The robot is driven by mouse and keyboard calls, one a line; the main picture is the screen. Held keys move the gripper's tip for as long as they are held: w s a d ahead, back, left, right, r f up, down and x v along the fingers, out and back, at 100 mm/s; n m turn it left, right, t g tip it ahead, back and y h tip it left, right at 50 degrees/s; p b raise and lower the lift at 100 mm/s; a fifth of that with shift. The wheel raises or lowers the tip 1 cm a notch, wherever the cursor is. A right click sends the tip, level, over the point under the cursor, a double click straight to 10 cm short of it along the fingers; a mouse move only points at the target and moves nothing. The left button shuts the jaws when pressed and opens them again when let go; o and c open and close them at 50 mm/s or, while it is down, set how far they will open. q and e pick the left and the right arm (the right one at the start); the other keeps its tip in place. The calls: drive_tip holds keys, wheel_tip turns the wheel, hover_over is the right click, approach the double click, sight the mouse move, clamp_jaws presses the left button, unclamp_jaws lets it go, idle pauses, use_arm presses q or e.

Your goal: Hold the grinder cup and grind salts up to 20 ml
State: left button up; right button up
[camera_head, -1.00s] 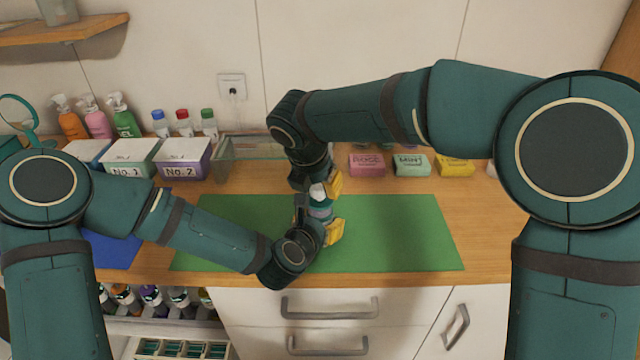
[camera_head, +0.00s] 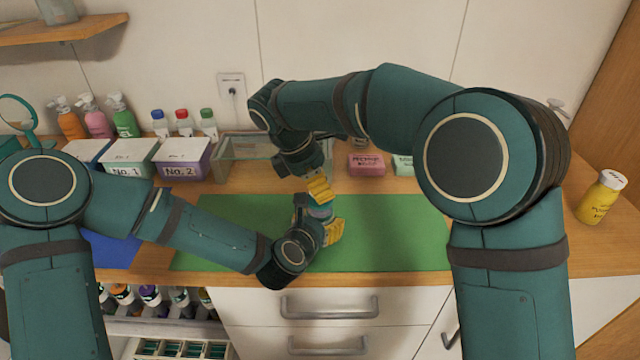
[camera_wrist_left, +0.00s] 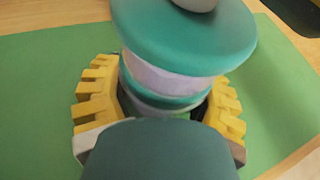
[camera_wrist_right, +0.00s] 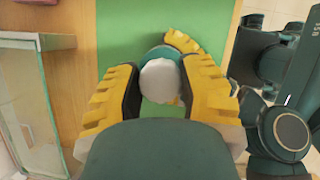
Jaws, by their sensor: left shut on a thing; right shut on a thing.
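The grinder cup (camera_head: 321,212) is a teal container with a pale band, over the green mat. My left gripper (camera_head: 334,230) is shut on its body; in the left wrist view the yellow fingers are on both sides of the grinder cup (camera_wrist_left: 175,80), below its wide teal lid. My right gripper (camera_head: 320,188) is above it, shut on the white knob (camera_wrist_right: 160,80) at its top, which sits between the yellow fingers in the right wrist view. The cup's contents and any volume marks are hidden.
The green mat (camera_head: 400,235) is bare right of the grinder. A clear glass box (camera_head: 235,165) stands behind it, beside boxes marked No. 1 (camera_head: 128,155) and No. 2 (camera_head: 183,157). A pink soap (camera_head: 366,163) lies at the back; a yellow jar (camera_head: 600,198) stands far right.

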drive_tip(key=shift+d+m+g, duration=0.1)
drive_tip(key=shift+m+g, duration=0.2)
drive_tip(key=shift+m, duration=0.2)
drive_tip(key=o, duration=1.2)
drive_tip(key=v, duration=1.2)
